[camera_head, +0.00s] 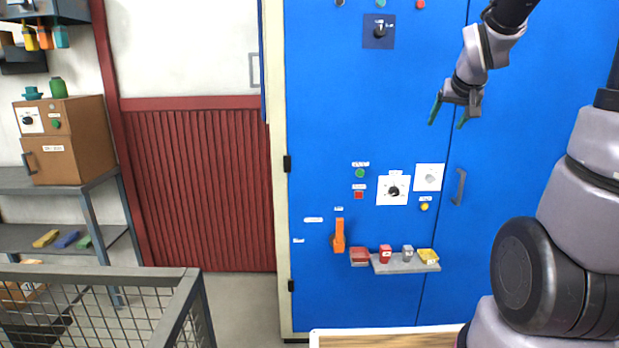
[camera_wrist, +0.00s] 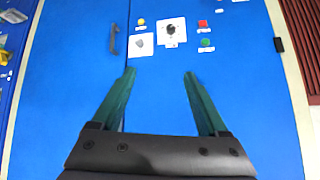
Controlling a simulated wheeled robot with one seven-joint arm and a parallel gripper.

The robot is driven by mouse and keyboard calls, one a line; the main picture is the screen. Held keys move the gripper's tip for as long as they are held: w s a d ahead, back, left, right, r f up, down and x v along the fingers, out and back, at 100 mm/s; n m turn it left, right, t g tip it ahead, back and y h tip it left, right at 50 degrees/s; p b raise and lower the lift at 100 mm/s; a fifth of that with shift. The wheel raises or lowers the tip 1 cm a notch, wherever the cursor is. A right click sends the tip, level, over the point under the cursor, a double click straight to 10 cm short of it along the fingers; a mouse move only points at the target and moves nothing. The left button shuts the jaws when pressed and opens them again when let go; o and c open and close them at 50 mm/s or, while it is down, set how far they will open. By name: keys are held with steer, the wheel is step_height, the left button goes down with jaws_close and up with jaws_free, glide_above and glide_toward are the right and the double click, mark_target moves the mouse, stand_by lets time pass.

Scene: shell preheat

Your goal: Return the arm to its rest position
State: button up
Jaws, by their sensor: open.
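My gripper (camera_head: 448,111) hangs at the upper right of the head view, in front of the blue cabinet (camera_head: 320,110). Its two green fingers are spread apart and nothing is between them. In the wrist view my gripper (camera_wrist: 160,85) also shows open and empty, with the blue cabinet (camera_wrist: 75,80) filling the background. The fingers look clear of the cabinet's knobs and buttons. My arm comes down from the top right edge of the head view.
The cabinet carries a black dial (camera_head: 394,191), an orange handle (camera_head: 339,237), a door handle (camera_head: 459,187) and a small shelf (camera_head: 405,266) with several small items. A metal mesh railing (camera_head: 110,305) stands at lower left. A brown box (camera_head: 70,140) sits on the left shelf.

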steer(key=s+a+r+y, duration=0.1)
steer(key=s+a, duration=0.2)
steer(key=s, duration=0.4)
steer(key=s+a+r+m+g+y, duration=0.1)
steer(key=s+a, duration=0.2)
steer(key=s, duration=0.4)
steer(key=s+a+r+g+y, duration=0.1)
steer(key=s+a, duration=0.3)
steer(key=s, duration=0.4)
steer(key=shift+r, duration=0.6)
steer(key=shift+d, duration=0.1)
